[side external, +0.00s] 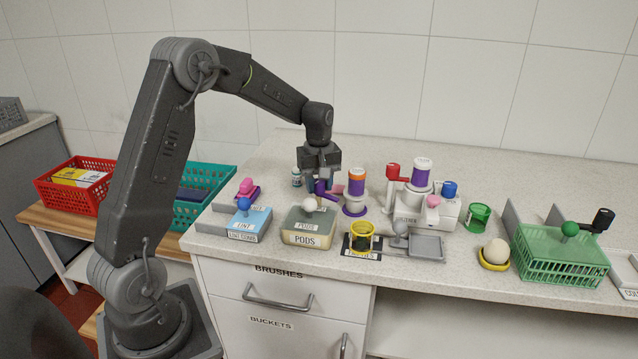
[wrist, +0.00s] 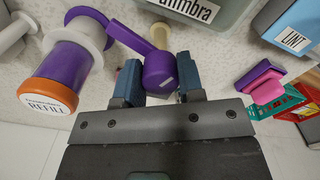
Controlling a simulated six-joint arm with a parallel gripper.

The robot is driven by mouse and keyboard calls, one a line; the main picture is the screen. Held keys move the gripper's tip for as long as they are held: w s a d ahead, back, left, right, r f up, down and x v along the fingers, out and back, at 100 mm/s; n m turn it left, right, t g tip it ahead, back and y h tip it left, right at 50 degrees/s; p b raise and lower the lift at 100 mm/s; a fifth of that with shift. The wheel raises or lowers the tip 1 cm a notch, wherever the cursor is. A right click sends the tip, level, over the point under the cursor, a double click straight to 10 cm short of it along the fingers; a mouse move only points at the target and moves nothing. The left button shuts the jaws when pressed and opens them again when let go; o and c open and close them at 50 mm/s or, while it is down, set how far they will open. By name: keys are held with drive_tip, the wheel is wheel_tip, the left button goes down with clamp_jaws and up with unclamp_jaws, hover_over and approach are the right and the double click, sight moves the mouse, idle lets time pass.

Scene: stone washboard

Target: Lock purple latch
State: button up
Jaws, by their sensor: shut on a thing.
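The purple latch (wrist: 158,72) has a rounded knob and an arm that runs to the upper left in the wrist view. My gripper (wrist: 158,82) has its two blue-grey fingers on either side of the knob and is shut on it. In the side view my gripper (side external: 321,186) points down at the back of the counter, and the latch (side external: 320,188) shows only partly between its fingers. I cannot tell whether the latch is locked.
The orange-capped canister (side external: 356,188) stands just right of my gripper. The PODS box (side external: 310,227) and blue LINT box (side external: 240,223) stand in front. A pink-and-purple block (wrist: 262,82) lies to the side. A white dispenser (side external: 422,207) stands further right.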

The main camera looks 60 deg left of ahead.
sight(318, 181)
drive_tip(key=m, duration=1.3)
drive_tip(key=shift+a, duration=0.1)
drive_tip(key=shift+m, duration=0.5)
drive_tip(key=o, duration=0.9)
drive_tip(key=shift+r, duration=0.1)
wheel_tip(318, 181, up, 14)
drive_tip(key=shift+f, duration=0.15)
